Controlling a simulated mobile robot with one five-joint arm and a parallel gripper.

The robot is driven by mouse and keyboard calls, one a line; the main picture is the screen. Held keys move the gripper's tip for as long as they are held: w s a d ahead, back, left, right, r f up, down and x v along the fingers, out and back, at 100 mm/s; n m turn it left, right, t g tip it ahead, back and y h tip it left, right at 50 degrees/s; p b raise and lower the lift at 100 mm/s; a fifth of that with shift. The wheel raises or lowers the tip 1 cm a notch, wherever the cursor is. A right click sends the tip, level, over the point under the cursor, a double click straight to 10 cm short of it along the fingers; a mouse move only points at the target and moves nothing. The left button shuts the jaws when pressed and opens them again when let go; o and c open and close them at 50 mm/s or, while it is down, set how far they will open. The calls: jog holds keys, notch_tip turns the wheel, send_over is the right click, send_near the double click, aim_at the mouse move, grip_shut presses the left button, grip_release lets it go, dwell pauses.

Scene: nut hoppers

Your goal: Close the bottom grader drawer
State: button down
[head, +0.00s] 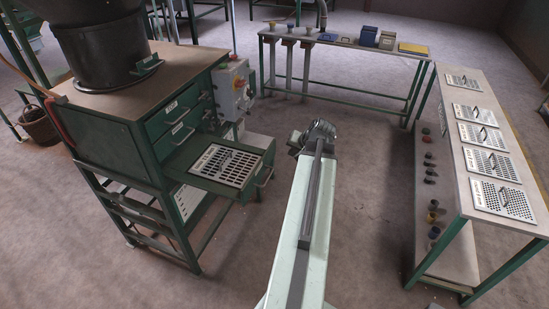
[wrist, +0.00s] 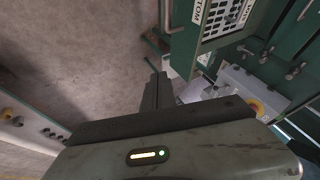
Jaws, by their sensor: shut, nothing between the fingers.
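The green grader cabinet (head: 110,135) stands at the left in the head view. Its bottom drawer (head: 187,172) is pulled far out toward the right and carries a perforated plate (head: 228,164). A bar handle (head: 264,176) sits on the drawer's front. The two drawers above, the top one (head: 176,108) and the middle one (head: 181,130), look shut. In the wrist view the plate (wrist: 229,14) shows at the top, with lettering ending in "TOM". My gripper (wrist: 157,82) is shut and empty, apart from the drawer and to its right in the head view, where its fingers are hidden.
A bench (head: 345,46) with bins and funnels stands at the back. A long table (head: 460,130) with several perforated plates is at the right. Open floor lies between drawer and table.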

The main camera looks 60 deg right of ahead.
jog(key=b, duration=0.9)
send_near(271, 159)
notch_tip(271, 159, down, 5)
jog(key=d, duration=0.3)
jog(key=shift+w+a+r+p, duration=0.25)
jog(key=shift+w+a+r, duration=0.15)
jog(key=shift+w, duration=0.25)
jog(key=shift+w+a+r+p, duration=0.3)
jog(key=shift+w+r, duration=0.1)
jog(key=shift+w, duration=0.2)
